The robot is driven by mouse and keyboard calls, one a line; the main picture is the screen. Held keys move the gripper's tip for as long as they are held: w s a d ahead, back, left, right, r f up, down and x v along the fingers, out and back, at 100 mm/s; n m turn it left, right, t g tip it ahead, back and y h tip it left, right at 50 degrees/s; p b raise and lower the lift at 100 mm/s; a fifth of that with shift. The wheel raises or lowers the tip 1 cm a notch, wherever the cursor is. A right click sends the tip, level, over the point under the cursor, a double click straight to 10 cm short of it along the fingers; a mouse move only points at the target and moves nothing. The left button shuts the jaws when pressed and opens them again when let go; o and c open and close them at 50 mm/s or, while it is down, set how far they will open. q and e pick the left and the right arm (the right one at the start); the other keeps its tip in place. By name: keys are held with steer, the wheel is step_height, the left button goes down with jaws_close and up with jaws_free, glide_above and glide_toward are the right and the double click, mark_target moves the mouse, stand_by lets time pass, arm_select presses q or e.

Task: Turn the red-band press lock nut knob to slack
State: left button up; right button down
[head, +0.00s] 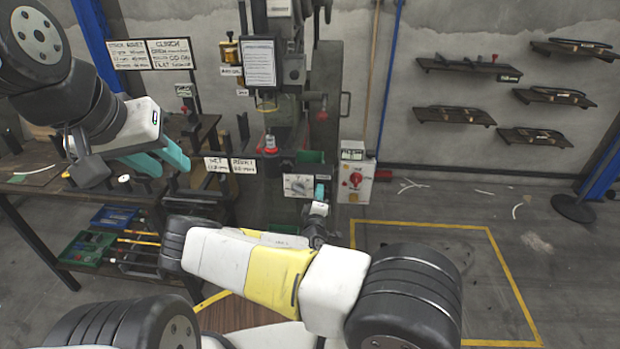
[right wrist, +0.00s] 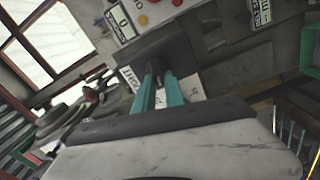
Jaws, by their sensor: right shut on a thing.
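The press (head: 275,95) stands at the middle of the head view, with a red-banded part (head: 270,141) low on its front. My right gripper (head: 320,190) is in front of the press's lower right side, next to a white dial panel (head: 298,186). In the right wrist view its teal fingers (right wrist: 156,78) are shut on a small dark part at a dark block (right wrist: 180,55). The fingers hide most of that part, so its turn position cannot be told. My left gripper (head: 162,161) is empty, its teal fingers apart, above the bench at left.
A white control box with a red knob (head: 356,180) stands right of the press. A bench (head: 40,165) with small posts is at left, with green and blue bins (head: 88,248) below. Wall shelves (head: 470,66) hang at right. The yellow-outlined floor is mostly clear.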

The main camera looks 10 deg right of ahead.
steer(key=shift+f+n, duration=0.1)
steer(key=shift+n, duration=0.5)
steer(key=c, duration=1.4)
jaws_free()
